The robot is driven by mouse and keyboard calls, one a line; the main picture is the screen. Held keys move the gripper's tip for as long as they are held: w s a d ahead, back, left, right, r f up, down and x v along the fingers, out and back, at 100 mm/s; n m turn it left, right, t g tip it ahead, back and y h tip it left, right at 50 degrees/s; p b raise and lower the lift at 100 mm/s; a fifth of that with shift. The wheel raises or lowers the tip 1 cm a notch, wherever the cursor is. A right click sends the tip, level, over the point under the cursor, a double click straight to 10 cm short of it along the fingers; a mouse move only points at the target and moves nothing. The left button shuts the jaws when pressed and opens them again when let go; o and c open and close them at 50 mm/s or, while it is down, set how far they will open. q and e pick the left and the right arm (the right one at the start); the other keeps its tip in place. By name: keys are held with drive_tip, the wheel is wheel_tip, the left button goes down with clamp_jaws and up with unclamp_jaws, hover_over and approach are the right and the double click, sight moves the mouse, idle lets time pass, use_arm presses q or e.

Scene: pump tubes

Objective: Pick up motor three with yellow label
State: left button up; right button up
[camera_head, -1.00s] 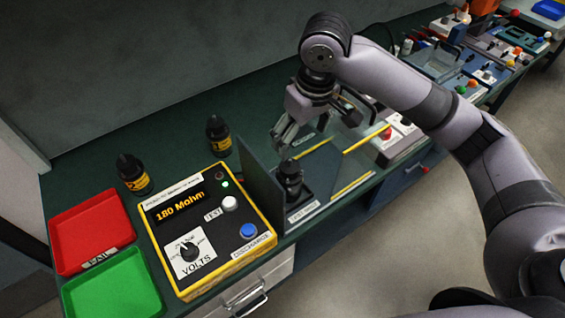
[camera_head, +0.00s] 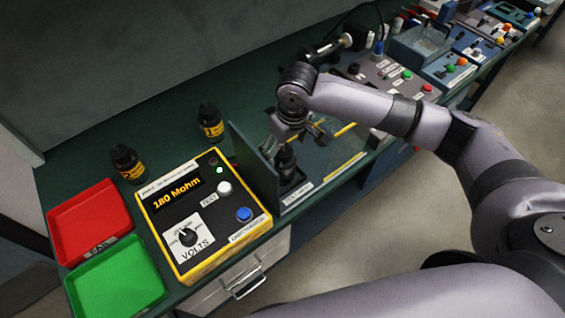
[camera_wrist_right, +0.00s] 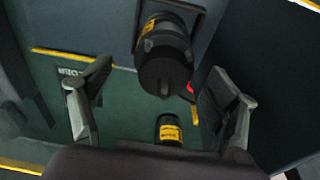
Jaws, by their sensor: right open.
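A black motor (camera_head: 286,163) stands in the station behind the tester, just beside a dark upright panel. In the right wrist view this motor (camera_wrist_right: 165,68) shows a yellow label on its side and lies between my open fingers. My right gripper (camera_head: 292,138) is above and close to it, with nothing held; its fingers also show in the wrist view (camera_wrist_right: 160,88). Two more black motors with yellow labels stand on the bench, one at the back (camera_head: 211,122) and one behind the red tray (camera_head: 128,163). I cannot read their numbers surely. My left gripper is not in view.
A yellow tester (camera_head: 205,216) reading 180 Mohm stands in front. A red tray (camera_head: 92,222) and a green tray (camera_head: 116,278) lie at the left. The dark upright panel (camera_head: 250,165) stands close beside my right gripper. Other equipment (camera_head: 400,75) fills the bench at the right.

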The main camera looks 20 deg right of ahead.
drive_tip(key=f, duration=0.2)
drive_tip(key=f+p, duration=0.1)
drive_tip(key=shift+w+a+f, duration=0.35)
drive_tip(key=shift+w+a, duration=0.05)
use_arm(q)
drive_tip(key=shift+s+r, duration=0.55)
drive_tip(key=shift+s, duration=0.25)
use_arm(e)
drive_tip(key=shift+f, duration=0.3)
drive_tip(key=c, duration=1.9)
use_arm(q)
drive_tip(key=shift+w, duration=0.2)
use_arm(e)
drive_tip(key=shift+w+r, duration=0.15)
drive_tip(key=shift+w, duration=0.05)
clamp_jaws()
